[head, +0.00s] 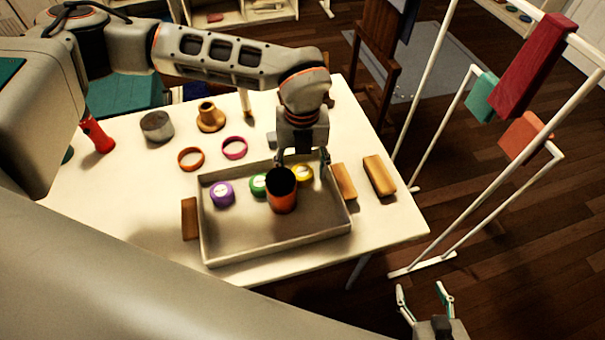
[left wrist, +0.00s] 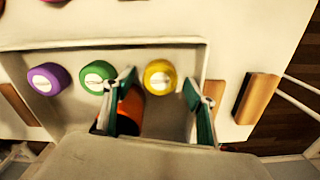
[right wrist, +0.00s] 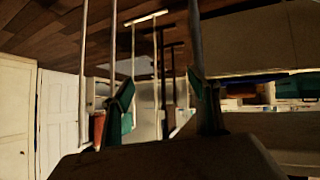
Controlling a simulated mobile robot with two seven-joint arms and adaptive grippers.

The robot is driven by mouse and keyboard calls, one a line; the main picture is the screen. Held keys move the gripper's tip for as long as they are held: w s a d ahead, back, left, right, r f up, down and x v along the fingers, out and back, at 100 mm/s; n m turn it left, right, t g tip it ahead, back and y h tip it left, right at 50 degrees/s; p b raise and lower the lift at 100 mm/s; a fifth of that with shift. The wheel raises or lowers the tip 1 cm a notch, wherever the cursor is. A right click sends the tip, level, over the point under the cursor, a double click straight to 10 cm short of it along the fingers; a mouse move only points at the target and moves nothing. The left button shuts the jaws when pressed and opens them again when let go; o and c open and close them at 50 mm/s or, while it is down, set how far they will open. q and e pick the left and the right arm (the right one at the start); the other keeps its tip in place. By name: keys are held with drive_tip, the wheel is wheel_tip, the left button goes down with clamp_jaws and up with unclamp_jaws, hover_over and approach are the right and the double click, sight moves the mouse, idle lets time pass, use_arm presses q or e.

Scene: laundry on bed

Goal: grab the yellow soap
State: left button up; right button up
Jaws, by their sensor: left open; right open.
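The yellow soap (head: 303,174) is a short round piece at the back of the shallow tray (head: 208,225), partly behind an orange cup. It shows in the left wrist view (left wrist: 160,76) just beyond and between my left fingertips. My left gripper (head: 303,158) is open above the tray's back edge and also shows in the left wrist view (left wrist: 160,88). Nothing is held in it. My right gripper (head: 425,290) is open and empty, off the table at the lower right. It also shows in the right wrist view (right wrist: 165,92).
In the tray, an orange cup (head: 283,194) stands upright close by, with a green soap (head: 259,184) and a purple soap (head: 221,193) to the left. Wooden brushes (head: 379,176) lie right of the tray. A white drying rack (head: 470,235) stands at right.

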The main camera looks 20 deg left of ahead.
use_arm(q)
drive_tip(key=c, duration=1.2)
drive_tip(key=shift+r, duration=0.1)
